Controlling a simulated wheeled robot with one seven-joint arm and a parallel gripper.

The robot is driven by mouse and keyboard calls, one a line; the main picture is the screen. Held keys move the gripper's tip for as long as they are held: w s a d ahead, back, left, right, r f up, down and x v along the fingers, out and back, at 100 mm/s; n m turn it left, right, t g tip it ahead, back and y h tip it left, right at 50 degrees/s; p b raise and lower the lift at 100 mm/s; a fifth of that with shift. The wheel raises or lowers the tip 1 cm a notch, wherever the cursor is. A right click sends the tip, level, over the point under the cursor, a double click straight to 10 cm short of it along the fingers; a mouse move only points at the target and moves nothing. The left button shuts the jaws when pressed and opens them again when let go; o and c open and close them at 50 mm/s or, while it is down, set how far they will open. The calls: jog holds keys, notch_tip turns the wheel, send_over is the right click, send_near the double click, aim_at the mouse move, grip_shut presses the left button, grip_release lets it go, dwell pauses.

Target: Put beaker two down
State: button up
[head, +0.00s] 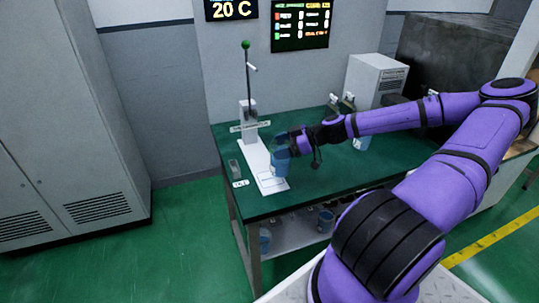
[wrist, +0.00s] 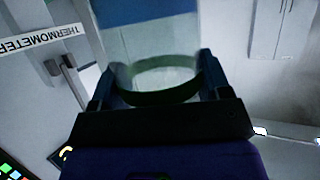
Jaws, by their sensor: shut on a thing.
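My gripper (head: 293,144) is shut on a blue-tinted beaker (head: 280,162) at the left end of the green table. The beaker looks upright, over or just beside the white base of the thermometer stand (head: 264,176). I cannot tell whether it touches the base. In the wrist view my gripper (wrist: 155,78) has a finger on each side of the clear beaker (wrist: 150,48), which shows a dark green band and a blue part. No number is readable on it. A second blue beaker (head: 361,142) stands farther right on the table, partly behind my arm.
The stand has a tall rod with a green knob (head: 245,45) and a thermometer label (head: 250,126). The green table (head: 335,178) is clear in front. A small labelled item (head: 237,174) lies left of the base. Several vessels sit on the lower shelf (head: 295,235). A white box (head: 374,80) stands behind.

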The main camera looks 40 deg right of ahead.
jog(key=w+a+f, duration=0.1)
jog(key=f, duration=0.1)
jog(key=w+a+f, duration=0.1)
jog(key=f, duration=0.1)
jog(key=shift+w+a, duration=0.15)
jog(key=shift+w, duration=0.25)
jog(key=o, duration=1.4)
jog(key=shift+r, duration=0.1)
jog(key=v, duration=1.2)
